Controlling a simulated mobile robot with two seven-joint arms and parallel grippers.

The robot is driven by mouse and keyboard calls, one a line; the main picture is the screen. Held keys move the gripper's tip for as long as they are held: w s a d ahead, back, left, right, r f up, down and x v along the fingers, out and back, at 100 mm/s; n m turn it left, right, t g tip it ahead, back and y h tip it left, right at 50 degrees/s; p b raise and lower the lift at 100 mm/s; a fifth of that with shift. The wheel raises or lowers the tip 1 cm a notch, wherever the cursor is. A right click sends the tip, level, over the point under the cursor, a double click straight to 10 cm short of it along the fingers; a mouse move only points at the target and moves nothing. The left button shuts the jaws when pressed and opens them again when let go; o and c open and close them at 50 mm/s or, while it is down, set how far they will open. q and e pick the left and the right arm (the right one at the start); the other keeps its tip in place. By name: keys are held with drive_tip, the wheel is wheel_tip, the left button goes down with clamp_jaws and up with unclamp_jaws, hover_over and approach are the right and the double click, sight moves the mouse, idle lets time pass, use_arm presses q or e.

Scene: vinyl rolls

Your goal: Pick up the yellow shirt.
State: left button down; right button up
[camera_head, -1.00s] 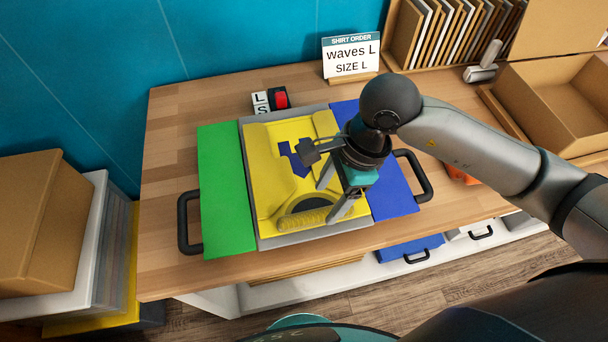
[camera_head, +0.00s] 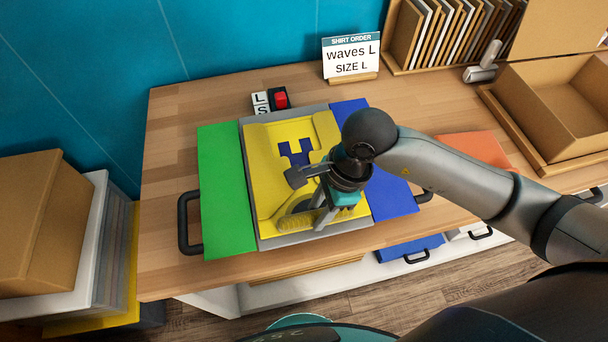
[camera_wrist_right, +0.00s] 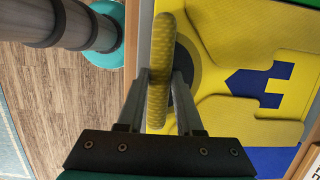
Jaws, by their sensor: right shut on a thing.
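The yellow shirt (camera_head: 262,170) lies on the grey middle of a folding board (camera_head: 275,242), with a dark blue motif near its centre. It also shows in the right wrist view (camera_wrist_right: 215,60). My right gripper (camera_head: 318,212) is over the shirt's near edge, by the dark neck opening. In the right wrist view its fingers (camera_wrist_right: 163,78) are shut on a thick, ribbed yellow fold of the shirt. The rest of the shirt lies on the board. The arm and gripper hide part of the shirt's right side. My left gripper is not in view.
The board's green flap (camera_head: 225,190) is at left and its blue flap (camera_head: 390,195) at right. Behind stand a red button (camera_head: 281,99) and an order sign (camera_head: 350,55). An open cardboard box (camera_head: 560,95) is at right. Bare table lies left of the board.

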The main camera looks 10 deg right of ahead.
clamp_jaws()
drive_tip(key=shift+r, duration=0.1)
idle(0.3)
